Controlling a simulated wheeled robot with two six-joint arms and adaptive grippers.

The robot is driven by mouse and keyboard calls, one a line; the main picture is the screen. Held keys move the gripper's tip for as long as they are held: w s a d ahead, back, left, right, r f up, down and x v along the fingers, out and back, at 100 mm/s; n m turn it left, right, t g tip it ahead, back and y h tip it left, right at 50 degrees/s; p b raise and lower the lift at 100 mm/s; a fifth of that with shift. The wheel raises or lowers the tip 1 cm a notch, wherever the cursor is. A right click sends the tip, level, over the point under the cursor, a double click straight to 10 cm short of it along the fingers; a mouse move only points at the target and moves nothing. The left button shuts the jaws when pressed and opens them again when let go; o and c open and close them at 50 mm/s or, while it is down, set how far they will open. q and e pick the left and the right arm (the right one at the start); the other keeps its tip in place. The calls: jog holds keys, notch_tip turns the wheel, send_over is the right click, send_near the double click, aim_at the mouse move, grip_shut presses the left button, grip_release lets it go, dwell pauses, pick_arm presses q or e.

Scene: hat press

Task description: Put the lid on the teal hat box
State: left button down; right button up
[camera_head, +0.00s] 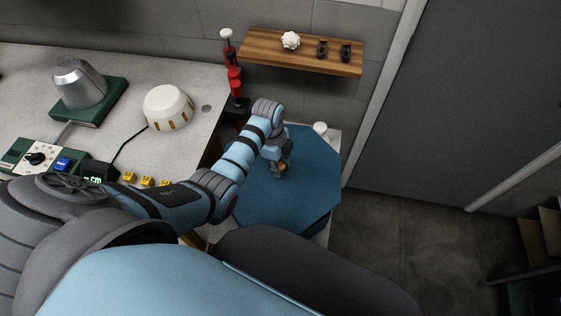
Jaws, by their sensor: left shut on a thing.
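A broad teal-blue octagonal lid (306,202) is in the middle of the head view, over a pale surface at the right end of the worktop. My left gripper (281,168) is over the lid's upper-middle part, shut on a small brownish knob there. My forearm covers part of the lid's left side. The hat box itself cannot be made out; the lid or my arm may hide it. I cannot tell whether the lid rests on something or hangs just above it. My right gripper is not in view.
A small white cylinder (320,128) stands at the lid's far edge. A white dome (169,107) and a metal form (78,84) are on the worktop at left. Open floor lies right.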

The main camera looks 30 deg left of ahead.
pick_arm(q)
notch_tip(320, 180, down, 7)
jog(key=b, duration=0.6)
jog(key=shift+f+b, duration=0.35)
jog(key=shift+b, duration=0.15)
jog(key=shift+f, duration=0.2)
jog(key=c, duration=1.2)
grip_release()
